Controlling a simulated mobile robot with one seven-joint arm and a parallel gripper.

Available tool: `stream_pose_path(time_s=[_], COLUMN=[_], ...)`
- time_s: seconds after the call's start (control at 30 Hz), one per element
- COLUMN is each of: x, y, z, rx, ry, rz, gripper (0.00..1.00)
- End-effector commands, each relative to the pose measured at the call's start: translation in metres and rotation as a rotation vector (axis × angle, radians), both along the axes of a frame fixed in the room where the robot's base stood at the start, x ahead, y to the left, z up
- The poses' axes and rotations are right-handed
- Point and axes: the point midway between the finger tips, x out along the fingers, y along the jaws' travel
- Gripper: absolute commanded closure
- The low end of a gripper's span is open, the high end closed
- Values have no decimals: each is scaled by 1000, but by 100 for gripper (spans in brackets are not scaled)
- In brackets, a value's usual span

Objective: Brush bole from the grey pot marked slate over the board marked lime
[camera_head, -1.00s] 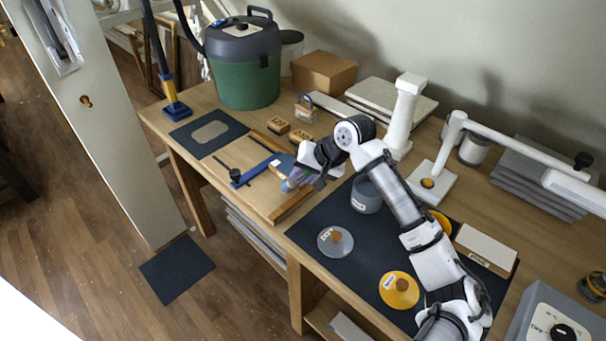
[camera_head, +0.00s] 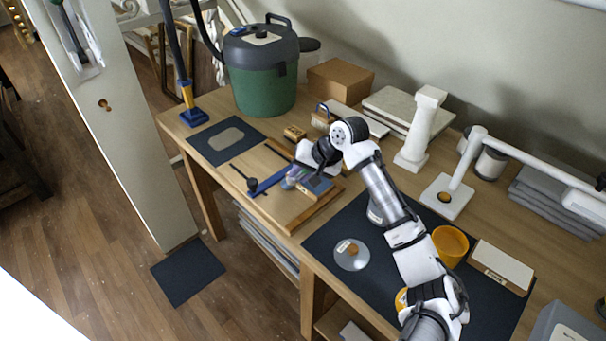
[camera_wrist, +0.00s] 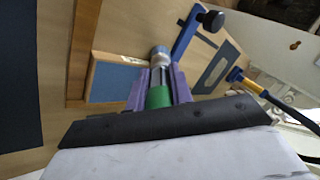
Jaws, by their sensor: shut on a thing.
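My gripper (camera_head: 292,178), with purple fingers, is shut on a brush with a green handle (camera_wrist: 158,97) and a pale round end. The brush end hangs above the wooden work tray, near a blue clamp bar (camera_head: 268,183); contact cannot be told. A blue board (camera_head: 319,186) lies at the tray's right side, partly under my arm; it also shows in the wrist view (camera_wrist: 108,82). I cannot read any lime mark on it. The grey pot (camera_head: 376,213) stands on the dark mat, largely hidden behind my arm, its mark not readable.
A yellow pot (camera_head: 450,245) and a pale labelled block (camera_head: 502,265) stand right of my arm. A white column (camera_head: 420,130) and a lamp base (camera_head: 446,197) stand behind. The green vacuum (camera_head: 262,85) is at the back left.

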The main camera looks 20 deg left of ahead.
Motion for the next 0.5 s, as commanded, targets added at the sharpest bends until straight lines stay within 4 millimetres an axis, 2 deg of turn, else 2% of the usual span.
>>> stream_pose_path(time_s=[0.2, 0.4, 0.5], x=[5, 8, 10], y=[3, 4, 3], z=[5, 53, 61], rx=[-1, 0, -1], ry=[-1, -5, -2], rz=[-4, -4, -6], gripper=[100, 100, 100])
